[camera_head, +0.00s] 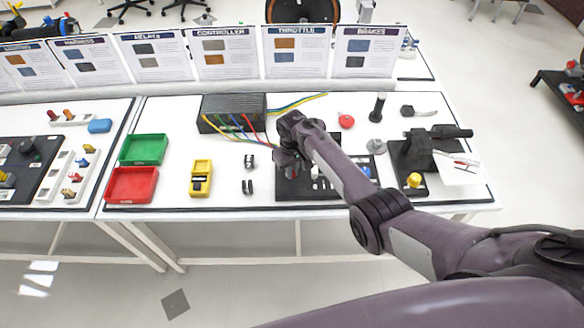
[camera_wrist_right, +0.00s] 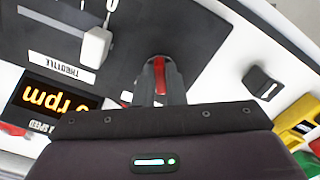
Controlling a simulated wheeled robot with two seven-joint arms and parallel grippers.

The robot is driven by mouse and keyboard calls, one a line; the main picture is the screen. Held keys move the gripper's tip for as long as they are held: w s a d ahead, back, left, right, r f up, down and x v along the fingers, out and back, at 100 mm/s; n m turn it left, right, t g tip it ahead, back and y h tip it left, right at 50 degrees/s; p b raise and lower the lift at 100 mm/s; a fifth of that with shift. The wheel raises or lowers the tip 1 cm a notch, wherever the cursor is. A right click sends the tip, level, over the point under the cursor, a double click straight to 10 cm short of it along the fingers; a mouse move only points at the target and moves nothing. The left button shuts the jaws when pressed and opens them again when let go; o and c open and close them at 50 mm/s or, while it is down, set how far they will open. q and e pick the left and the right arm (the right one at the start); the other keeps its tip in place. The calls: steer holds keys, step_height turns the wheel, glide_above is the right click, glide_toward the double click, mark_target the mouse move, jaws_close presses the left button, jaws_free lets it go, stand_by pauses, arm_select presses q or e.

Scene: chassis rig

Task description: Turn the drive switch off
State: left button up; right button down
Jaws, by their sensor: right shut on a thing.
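The dark control panel (camera_head: 300,192) lies near the front of the bench, partly hidden under my right arm. My right gripper (camera_head: 288,158) is over its left part. In the wrist view the right gripper (camera_wrist_right: 158,85) is shut on a red lever (camera_wrist_right: 159,74), seemingly the drive switch; no label for it is readable. The gripper hides its base, so its setting cannot be told. A white throttle lever (camera_wrist_right: 96,45) stands beside it, above the THROTTLE label. An orange rpm display (camera_wrist_right: 52,97) is lit on the panel. My left gripper is not in view.
A black controller box (camera_head: 232,110) with coloured wires lies behind the panel. A yellow meter (camera_head: 201,178), green tray (camera_head: 144,149) and red tray (camera_head: 132,184) are to the left. A black pedal assembly (camera_head: 420,152) is on the right. Small black switches (camera_head: 248,187) lie beside the panel.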

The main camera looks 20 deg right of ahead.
steer(key=c, duration=1.5)
jaws_free()
step_height(320, 180, up, 8)
steer(key=shift+f, duration=0.1)
